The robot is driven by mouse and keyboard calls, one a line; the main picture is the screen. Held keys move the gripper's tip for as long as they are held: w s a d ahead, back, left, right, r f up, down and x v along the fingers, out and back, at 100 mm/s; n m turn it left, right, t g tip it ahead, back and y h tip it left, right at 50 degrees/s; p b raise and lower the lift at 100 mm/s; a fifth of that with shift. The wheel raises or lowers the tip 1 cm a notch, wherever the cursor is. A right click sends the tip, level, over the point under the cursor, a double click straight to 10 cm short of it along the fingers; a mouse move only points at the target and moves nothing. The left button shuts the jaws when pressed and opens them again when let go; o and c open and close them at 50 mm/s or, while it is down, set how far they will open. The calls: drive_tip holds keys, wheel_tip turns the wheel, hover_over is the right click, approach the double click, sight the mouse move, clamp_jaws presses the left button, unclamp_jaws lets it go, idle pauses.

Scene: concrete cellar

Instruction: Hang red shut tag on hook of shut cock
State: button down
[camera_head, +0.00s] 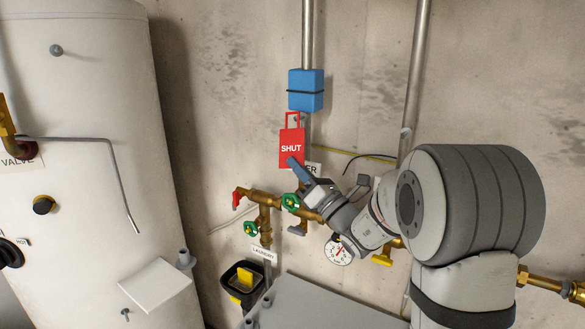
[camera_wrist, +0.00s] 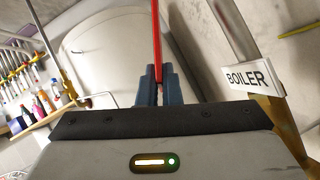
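The red tag (camera_head: 291,150) with the white word SHUT is upright, with an open loop at its top. My gripper (camera_head: 294,163) is shut on its lower edge; the blue fingers show there. In the wrist view the tag (camera_wrist: 156,40) is edge-on, a thin red strip between the blue fingers of my gripper (camera_wrist: 160,88). Brass pipework with cocks is below: a red lever (camera_head: 237,199) at left, green handwheels (camera_head: 290,202) and (camera_head: 250,229), and a yellow handle (camera_head: 381,260) at right. I cannot make out a hook or tell which cock is shut. My wrist hides part of the pipework.
A blue block (camera_head: 306,90) is on the vertical pipe just above the tag. A BOILER label (camera_wrist: 250,77) is right of my fingers. A gauge (camera_head: 339,251) and a black box (camera_head: 236,275) are lower. A white tank (camera_head: 95,130) fills the left.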

drive_tip(key=shift+w+d+f+b, duration=0.3)
drive_tip(key=shift+w+d, duration=0.1)
drive_tip(key=shift+w, duration=0.2)
drive_tip(key=shift+w+d+f+b, duration=0.3)
drive_tip(key=shift+w+d, duration=0.1)
drive_tip(key=shift+w, duration=0.2)
drive_tip(key=c, duration=1.5)
unclamp_jaws()
drive_tip(key=shift+c, duration=0.2)
